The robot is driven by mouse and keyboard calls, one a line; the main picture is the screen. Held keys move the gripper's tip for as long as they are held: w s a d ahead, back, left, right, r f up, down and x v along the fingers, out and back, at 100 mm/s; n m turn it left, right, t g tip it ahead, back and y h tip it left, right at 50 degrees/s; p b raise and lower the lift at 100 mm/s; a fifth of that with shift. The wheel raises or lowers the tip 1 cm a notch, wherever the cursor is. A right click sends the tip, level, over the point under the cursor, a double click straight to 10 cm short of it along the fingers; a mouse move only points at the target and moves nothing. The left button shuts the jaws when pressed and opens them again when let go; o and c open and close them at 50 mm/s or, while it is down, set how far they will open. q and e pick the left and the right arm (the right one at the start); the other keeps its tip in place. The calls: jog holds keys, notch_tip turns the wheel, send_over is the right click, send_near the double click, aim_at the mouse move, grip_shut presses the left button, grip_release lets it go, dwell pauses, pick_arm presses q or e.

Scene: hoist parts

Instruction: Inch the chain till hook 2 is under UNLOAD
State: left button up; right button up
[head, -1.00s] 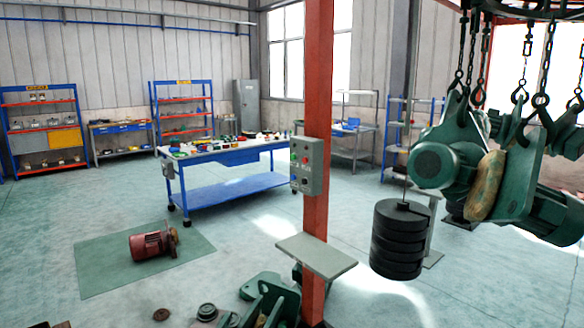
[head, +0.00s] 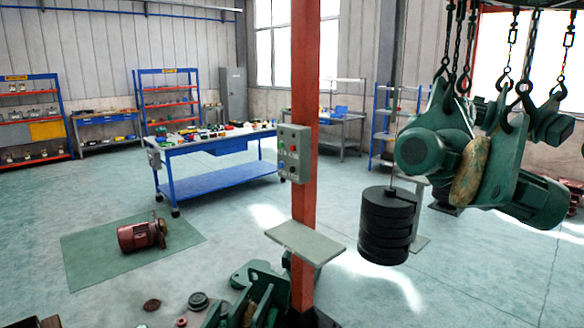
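Several dark chains with hooks hang at the upper right of the head view. One hook (head: 523,92) and another hook (head: 557,90) are on the right-hand chains, with large green hoist parts (head: 425,150) hanging below. I cannot read any hook number, and no UNLOAD sign is legible. A grey control box (head: 294,153) with small coloured buttons is fixed to a red post (head: 304,215). Neither of my grippers is in view.
A grey shelf (head: 305,242) juts from the post. A stack of black weights (head: 387,226) hangs to its right. Green parts (head: 262,295) lie at the post's foot. A red motor (head: 142,235) lies on a green mat (head: 90,265). A blue workbench (head: 215,180) stands behind, with open floor around.

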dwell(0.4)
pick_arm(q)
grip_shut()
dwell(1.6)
